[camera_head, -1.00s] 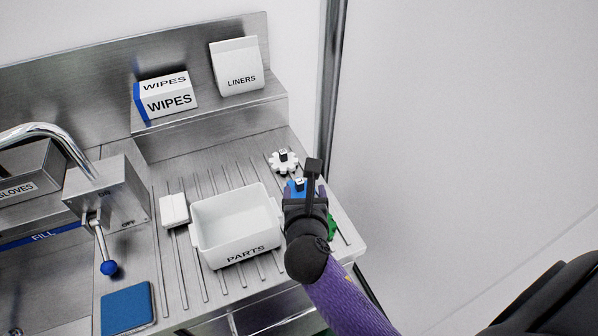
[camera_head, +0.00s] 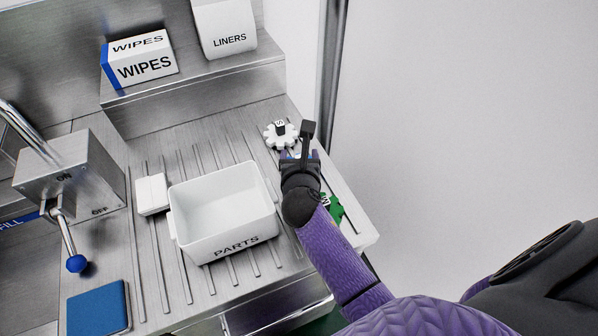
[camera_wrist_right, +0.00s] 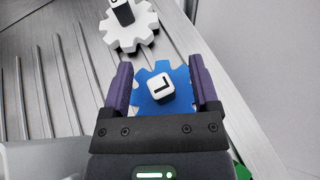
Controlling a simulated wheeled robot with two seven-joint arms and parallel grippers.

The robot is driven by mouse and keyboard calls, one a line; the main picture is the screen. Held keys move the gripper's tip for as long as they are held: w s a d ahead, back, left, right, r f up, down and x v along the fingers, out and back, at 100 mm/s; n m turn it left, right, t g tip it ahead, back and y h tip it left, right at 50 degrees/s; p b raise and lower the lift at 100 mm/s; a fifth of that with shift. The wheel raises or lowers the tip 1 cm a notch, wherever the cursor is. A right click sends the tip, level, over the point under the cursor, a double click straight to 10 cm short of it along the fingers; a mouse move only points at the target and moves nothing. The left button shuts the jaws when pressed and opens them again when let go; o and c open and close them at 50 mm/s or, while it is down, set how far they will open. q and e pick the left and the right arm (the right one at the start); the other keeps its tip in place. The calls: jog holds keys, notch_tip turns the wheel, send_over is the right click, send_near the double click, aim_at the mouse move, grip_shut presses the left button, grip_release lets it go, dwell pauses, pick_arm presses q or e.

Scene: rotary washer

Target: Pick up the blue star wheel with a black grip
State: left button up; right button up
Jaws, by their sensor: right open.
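The blue star wheel (camera_wrist_right: 176,76) lies between the two purple fingers of my right gripper (camera_wrist_right: 163,82) in the right wrist view. Its grip (camera_wrist_right: 161,87) stands up from the middle and shows a white top marked with a black "L". The right gripper is open, with a finger on each side of the wheel; I cannot tell whether either touches it. In the head view, my right gripper (camera_head: 300,157) covers most of the blue wheel, and only a little blue shows. My left gripper is not in view.
A white star wheel (camera_head: 281,136) lies just behind the blue one. A green wheel (camera_head: 335,208) is partly hidden by my right arm. The white PARTS bin (camera_head: 237,238) stands to the left on the ridged drainboard. A wall is close on the right.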

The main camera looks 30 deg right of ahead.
jog(key=shift+w+d+f, duration=0.25)
jog(key=shift+w, duration=0.25)
grip_shut()
